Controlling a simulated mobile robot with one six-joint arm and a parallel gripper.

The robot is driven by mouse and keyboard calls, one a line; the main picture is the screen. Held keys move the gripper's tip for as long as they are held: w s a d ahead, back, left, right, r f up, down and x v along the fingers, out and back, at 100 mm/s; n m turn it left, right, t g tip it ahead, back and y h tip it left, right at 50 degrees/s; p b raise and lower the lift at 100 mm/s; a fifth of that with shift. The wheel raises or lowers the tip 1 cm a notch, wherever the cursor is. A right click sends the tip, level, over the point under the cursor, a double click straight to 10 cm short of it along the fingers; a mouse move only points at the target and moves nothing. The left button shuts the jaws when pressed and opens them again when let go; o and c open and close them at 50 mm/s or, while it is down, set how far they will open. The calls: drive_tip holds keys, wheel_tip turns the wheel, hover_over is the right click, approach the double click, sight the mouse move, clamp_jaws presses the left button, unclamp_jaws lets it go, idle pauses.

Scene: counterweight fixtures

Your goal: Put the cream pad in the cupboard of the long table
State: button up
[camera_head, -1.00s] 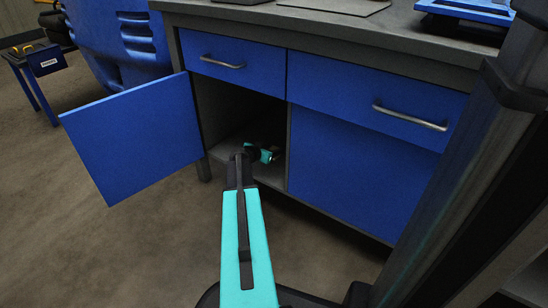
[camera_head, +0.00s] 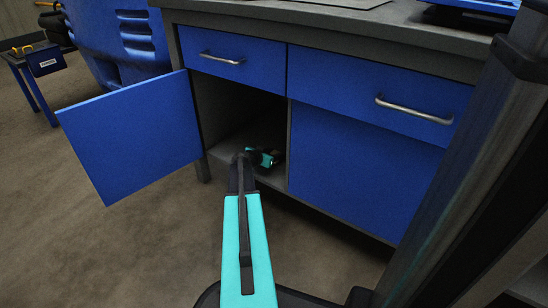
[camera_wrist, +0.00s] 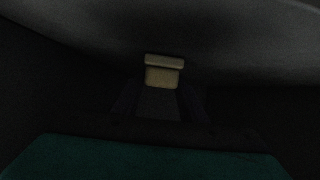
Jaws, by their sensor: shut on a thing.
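The long table (camera_head: 440,55) has a dark grey top and blue fronts. Its left cupboard (camera_head: 222,108) is open, with its blue door (camera_head: 132,135) swung out to the left. My gripper (camera_head: 277,157) is low inside the cupboard opening, near its floor, and partly hidden by my wrist. In the dark wrist view, my gripper (camera_wrist: 163,88) is shut on the cream pad (camera_wrist: 164,77), a small pale block at the fingertips. A grey surface lies just beyond it. I cannot tell whether the pad touches that surface.
Two drawers with metal handles (camera_head: 415,110) sit above the cupboard. The right blue front (camera_head: 345,165) is closed. A blue tray (camera_head: 480,5) is on the table top. A small blue side table (camera_head: 42,65) stands far left. The floor before the open door is clear.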

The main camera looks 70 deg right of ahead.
drive_tip(key=shift+f, duration=0.15)
drive_tip(key=o, duration=1.1)
drive_tip(key=shift+c, duration=0.2)
drive_tip(key=shift+a+r, duration=0.35)
drive_tip(key=p+v, duration=0.4)
drive_tip(key=v, duration=0.7)
drive_tip(key=shift+w+a, duration=0.1)
drive_tip(key=shift+w, duration=0.1)
